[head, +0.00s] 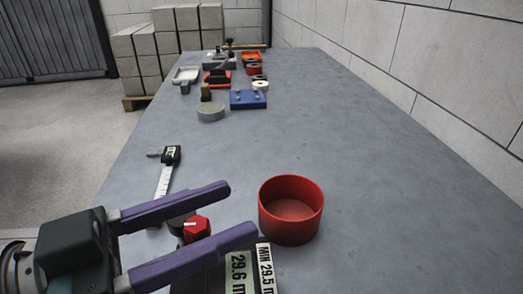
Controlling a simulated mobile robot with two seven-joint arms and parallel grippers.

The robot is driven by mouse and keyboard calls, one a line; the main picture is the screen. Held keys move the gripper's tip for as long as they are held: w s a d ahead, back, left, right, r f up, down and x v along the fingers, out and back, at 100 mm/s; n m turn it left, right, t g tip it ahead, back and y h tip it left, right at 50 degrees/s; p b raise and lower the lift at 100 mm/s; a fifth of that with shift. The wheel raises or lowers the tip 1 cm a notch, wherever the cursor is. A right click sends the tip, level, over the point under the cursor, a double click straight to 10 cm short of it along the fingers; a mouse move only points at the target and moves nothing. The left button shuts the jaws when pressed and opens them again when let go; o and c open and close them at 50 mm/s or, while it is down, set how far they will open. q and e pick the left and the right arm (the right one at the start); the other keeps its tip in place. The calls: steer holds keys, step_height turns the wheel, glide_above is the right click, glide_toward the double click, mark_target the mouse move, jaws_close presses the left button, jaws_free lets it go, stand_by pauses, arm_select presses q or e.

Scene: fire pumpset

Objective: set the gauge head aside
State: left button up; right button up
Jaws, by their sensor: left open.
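My left gripper (238,210) comes in from the lower left, its two purple fingers spread wide apart. A small red faceted piece (196,227) with a dark rounded part beside it shows between the fingers, partly hidden by the nearer finger. I see no contact between the fingers and the red piece. A caliper-like gauge with a black head and small display (171,155) lies on the bench beyond the fingers, its pale scale running toward me. I cannot tell for certain which of these is the gauge head. My right gripper is not in view.
A red open cup (290,230) stands right of the fingertips and looks empty. A round grey disc (211,113), a blue block (248,100) and several parts stand farther back. The bench's right side is clear.

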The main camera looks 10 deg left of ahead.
arm_select(q)
steer(key=shift+x, duration=0.9)
jaws_close()
stand_by(0.8)
